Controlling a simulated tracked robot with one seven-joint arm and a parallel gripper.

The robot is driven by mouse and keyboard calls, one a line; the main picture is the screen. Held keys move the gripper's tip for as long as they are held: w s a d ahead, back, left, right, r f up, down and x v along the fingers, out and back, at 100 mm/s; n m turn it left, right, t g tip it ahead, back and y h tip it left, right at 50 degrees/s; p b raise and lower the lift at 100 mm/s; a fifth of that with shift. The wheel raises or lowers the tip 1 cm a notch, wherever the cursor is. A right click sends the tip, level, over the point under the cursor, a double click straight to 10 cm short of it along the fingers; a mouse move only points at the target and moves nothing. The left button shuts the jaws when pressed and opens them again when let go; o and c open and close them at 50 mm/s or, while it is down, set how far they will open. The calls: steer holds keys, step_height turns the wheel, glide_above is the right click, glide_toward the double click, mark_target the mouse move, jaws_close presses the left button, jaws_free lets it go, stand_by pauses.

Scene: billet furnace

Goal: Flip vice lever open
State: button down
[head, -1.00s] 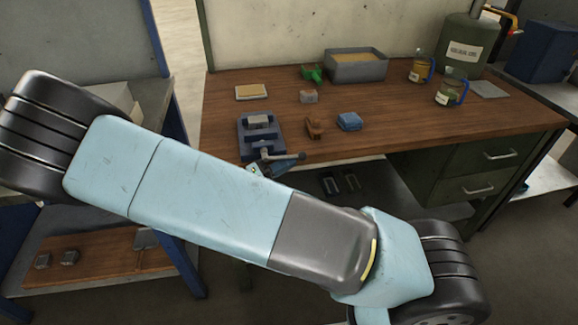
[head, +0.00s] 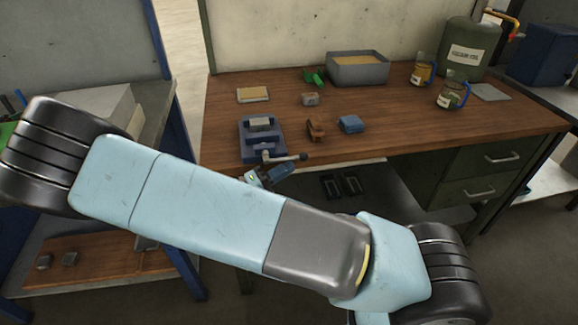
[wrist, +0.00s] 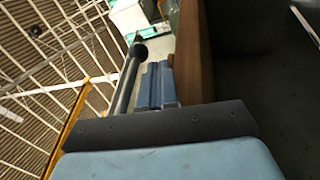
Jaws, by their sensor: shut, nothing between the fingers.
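The blue vice (head: 262,138) stands at the front left edge of the wooden bench, with a grey block (head: 260,124) in its top. Its dark lever (head: 285,157) sticks out to the right along the bench edge and ends in a round knob. In the wrist view the lever (wrist: 127,78) rises at the left of the blue vice (wrist: 153,84). My gripper (head: 284,171) is just below the lever in the head view, partly hidden by my arm. It is shut and holds nothing. In the wrist view its dark plate (wrist: 160,125) crosses in front of the lever's lower part; contact cannot be told.
On the bench (head: 400,125) are a brown block (head: 316,129), a blue cloth-like item (head: 351,124), a small grey block (head: 310,99), a sand tray (head: 357,70) and glass jugs (head: 422,70) farther right. The bench's front edge lies close to my gripper.

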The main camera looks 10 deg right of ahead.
steer(key=v, duration=1.1)
steer(key=shift+w+a+f, duration=0.2)
steer(key=shift+a+f, duration=0.05)
steer(key=shift+f, duration=0.2)
